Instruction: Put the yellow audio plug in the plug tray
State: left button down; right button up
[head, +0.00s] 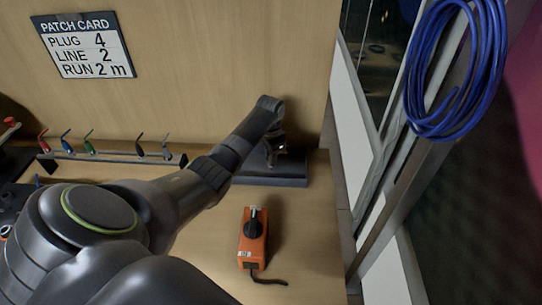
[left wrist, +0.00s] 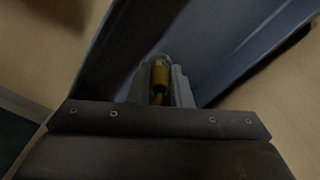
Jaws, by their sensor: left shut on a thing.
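The yellow audio plug (left wrist: 160,76) is between the fingers of my left gripper (left wrist: 158,88) in the left wrist view. In the head view my left gripper (head: 275,150) reaches to the back right of the bench, over the dark plug tray (head: 290,182). The plug tray also shows in the left wrist view (left wrist: 225,45), behind and around the plug. I cannot tell whether the plug touches the tray floor. My arm hides part of the tray in the head view. My right gripper is not in view.
A rack (head: 115,157) with several coloured plugs stands at the left. An orange box (head: 252,240) with a black knob and a short cable lies in front of the tray. A patch card (head: 82,46) is on the back wall. A blue cable coil (head: 455,70) hangs at the right.

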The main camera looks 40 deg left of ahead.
pick_arm(q)
jog(key=c, duration=1.5)
grip_release()
jog(key=shift+o, duration=0.9)
jog(key=shift+f, duration=0.1)
notch_tip(320, 180, up, 12)
jog(key=b, duration=0.1)
jog(key=shift+b, duration=0.3)
jog(key=shift+s, duration=0.1)
